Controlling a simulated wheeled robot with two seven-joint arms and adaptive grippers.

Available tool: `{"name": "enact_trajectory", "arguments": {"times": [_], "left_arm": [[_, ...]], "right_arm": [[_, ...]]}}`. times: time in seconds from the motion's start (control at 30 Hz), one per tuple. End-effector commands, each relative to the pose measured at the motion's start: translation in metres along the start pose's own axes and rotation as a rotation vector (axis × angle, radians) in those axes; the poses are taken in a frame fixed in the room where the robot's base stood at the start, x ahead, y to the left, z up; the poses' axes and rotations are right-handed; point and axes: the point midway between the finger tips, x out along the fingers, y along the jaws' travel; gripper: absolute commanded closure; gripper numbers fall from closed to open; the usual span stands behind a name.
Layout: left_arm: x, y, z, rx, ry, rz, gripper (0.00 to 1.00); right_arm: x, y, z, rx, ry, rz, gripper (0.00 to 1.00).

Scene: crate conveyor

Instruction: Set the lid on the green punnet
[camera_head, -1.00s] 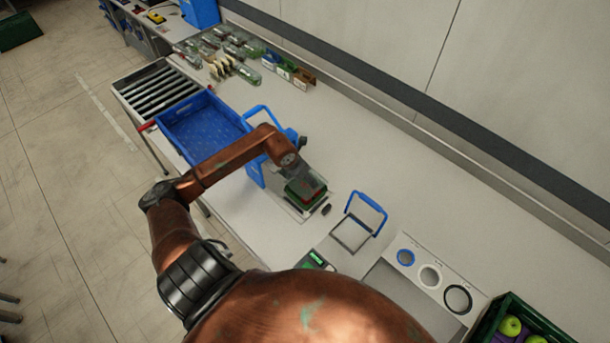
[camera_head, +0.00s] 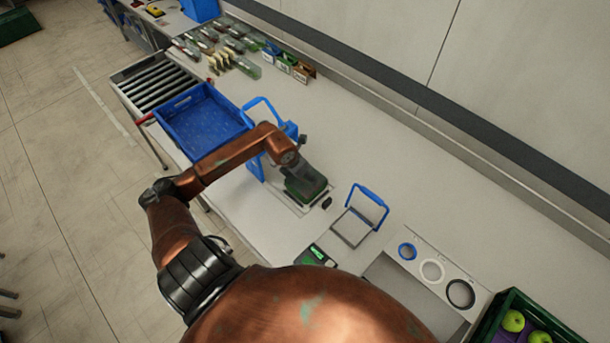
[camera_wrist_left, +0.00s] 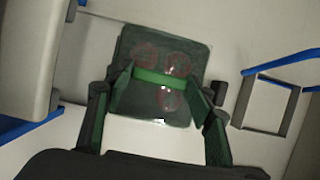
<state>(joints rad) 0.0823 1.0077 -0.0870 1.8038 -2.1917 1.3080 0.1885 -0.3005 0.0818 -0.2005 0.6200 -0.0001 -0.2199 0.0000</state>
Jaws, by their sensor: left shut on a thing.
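The green punnet (camera_head: 299,198) stands on the bench below my left gripper, with red round items in it showing through the lid in the left wrist view. The clear lid (camera_wrist_left: 165,108) lies over the punnet's top, and a green band crosses it. My left gripper (camera_wrist_left: 164,88) is shut on the lid, one finger at each side; from above (camera_head: 308,172) the wrist partly hides it. Whether the lid rests fully on the rim cannot be told. My right gripper is not in view.
A blue crate (camera_head: 201,122) and a blue-handled frame (camera_head: 281,137) are left of the punnet. Several packs (camera_head: 234,60) lie at the back.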

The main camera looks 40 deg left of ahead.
Motion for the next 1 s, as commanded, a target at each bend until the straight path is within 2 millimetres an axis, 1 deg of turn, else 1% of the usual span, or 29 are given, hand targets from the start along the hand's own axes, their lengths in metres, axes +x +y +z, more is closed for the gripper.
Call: {"name": "enact_trajectory", "arguments": {"times": [0.07, 0.1, 0.37, 0.57, 0.77, 1.0], "left_arm": [[0.0, -0.0001, 0.0001, 0.0, 0.0, 0.0, 0.6], [0.0, -0.0002, 0.0001, 0.0, 0.0, 0.0, 0.47], [0.0, -0.0002, 0.0001, 0.0, 0.0, 0.0, 0.3], [0.0001, -0.0002, 0.0, 0.0, 0.0, 0.0, 0.29], [0.0001, -0.0001, 0.0, 0.0, 0.0, 0.0, 0.15], [0.0, -0.0001, 0.0, 0.0, 0.0, 0.0, 0.15]], "right_arm": [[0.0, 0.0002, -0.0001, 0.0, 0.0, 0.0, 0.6], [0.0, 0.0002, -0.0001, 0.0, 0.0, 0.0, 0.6], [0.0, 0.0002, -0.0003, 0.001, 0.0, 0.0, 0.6], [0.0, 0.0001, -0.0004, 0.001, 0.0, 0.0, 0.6], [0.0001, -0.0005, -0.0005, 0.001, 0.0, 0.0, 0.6], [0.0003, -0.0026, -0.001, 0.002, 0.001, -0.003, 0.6]]}}
